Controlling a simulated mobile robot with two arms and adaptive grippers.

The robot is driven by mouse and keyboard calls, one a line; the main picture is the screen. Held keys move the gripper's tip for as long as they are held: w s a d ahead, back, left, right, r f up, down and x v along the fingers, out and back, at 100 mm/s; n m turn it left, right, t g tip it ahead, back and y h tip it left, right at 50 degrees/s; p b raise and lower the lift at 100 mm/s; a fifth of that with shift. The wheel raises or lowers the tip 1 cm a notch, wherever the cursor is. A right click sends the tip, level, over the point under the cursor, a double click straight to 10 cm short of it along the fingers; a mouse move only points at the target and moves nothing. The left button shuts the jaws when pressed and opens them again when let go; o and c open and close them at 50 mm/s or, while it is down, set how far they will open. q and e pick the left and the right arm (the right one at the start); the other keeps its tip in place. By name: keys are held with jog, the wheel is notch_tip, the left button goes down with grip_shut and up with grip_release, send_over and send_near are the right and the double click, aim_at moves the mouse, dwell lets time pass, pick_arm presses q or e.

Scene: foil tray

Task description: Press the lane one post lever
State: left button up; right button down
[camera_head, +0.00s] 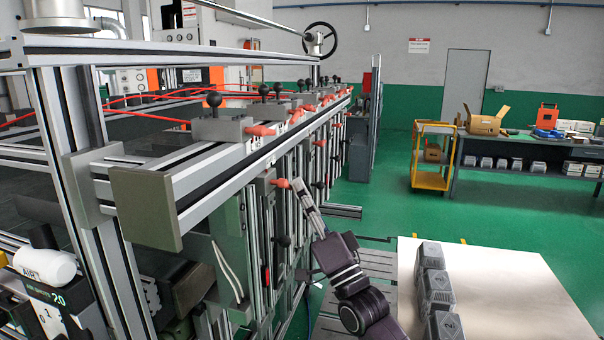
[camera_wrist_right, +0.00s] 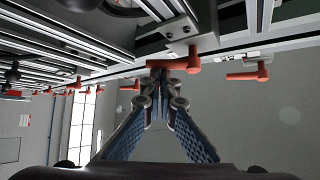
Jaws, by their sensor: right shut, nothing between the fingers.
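Several red-orange levers line the aluminium frame. The nearest post lever (camera_head: 281,183) sits on a grey block on an upright post, below the top rail. My right gripper (camera_head: 299,184) reaches up from the lower right, its fingertips just right of this lever. In the right wrist view the gripper (camera_wrist_right: 160,76) has its fingers drawn together at the tips, with nothing between them. A red lever (camera_wrist_right: 184,63) lies right at the tips there; whether they touch it I cannot tell. No lane number is readable on the post. My left gripper is not in view.
A rail lever (camera_head: 260,130) and a black ball knob (camera_head: 214,99) sit on the top rail (camera_head: 180,190) above the gripper. A pale table (camera_head: 520,300) with dark grey numbered blocks (camera_head: 437,290) stands at right. Green floor is open behind it, near a yellow cart (camera_head: 430,180).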

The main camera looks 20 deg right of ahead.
jog(key=shift+s+a+f+b, duration=0.65)
jog(key=shift+s+f+b, duration=0.1)
jog(key=shift+s, duration=0.15)
jog(key=shift+w+d+r, duration=0.1)
jog(key=shift+r, duration=0.05)
